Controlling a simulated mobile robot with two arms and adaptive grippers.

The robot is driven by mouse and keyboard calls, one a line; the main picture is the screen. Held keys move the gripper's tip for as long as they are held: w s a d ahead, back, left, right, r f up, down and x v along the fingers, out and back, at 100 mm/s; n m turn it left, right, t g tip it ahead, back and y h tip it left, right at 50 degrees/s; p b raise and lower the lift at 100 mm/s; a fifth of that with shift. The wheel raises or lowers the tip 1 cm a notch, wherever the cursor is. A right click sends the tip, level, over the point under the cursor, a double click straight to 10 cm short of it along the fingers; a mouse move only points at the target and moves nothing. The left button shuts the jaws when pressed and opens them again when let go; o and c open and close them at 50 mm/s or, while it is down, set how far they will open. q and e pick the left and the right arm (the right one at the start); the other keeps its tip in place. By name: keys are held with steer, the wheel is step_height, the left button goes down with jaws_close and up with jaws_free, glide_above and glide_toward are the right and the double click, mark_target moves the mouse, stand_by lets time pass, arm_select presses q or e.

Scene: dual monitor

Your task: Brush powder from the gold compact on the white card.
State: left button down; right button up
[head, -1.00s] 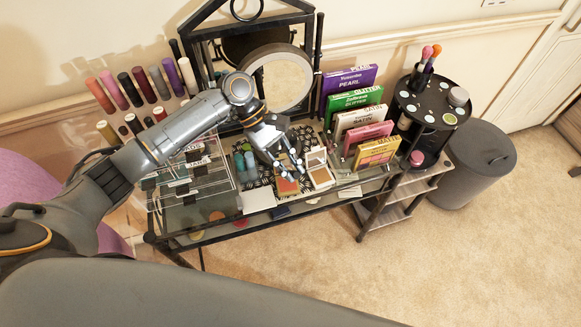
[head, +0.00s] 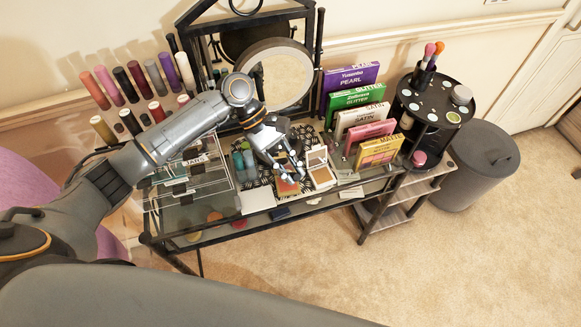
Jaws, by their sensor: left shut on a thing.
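My left gripper (head: 287,167) comes in from the left and points down over the glass-topped table. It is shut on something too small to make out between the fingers. Just below the fingertips lies a small gold and reddish-orange compact (head: 288,188), partly hidden by them; I cannot tell whether they touch. An open pale compact with a raised lid (head: 321,175) lies just right of the gripper. The white card (head: 257,200) lies flat near the table's front edge, left of the fingertips. No brush can be made out in the gripper. My right gripper is out of view.
A black round organizer (head: 433,104) with brushes stands farther right, beside a grey bin (head: 473,165).

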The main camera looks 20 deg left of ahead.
arm_select(q)
steer(key=shift+f, duration=0.95)
stand_by(0.7)
stand_by(0.9)
steer(key=shift+s+f+p, duration=0.1)
steer(key=shift+p, duration=0.5)
stand_by(1.3)
step_height(320, 180, up, 7)
steer(key=p, duration=0.9)
stand_by(0.3)
stand_by(0.7)
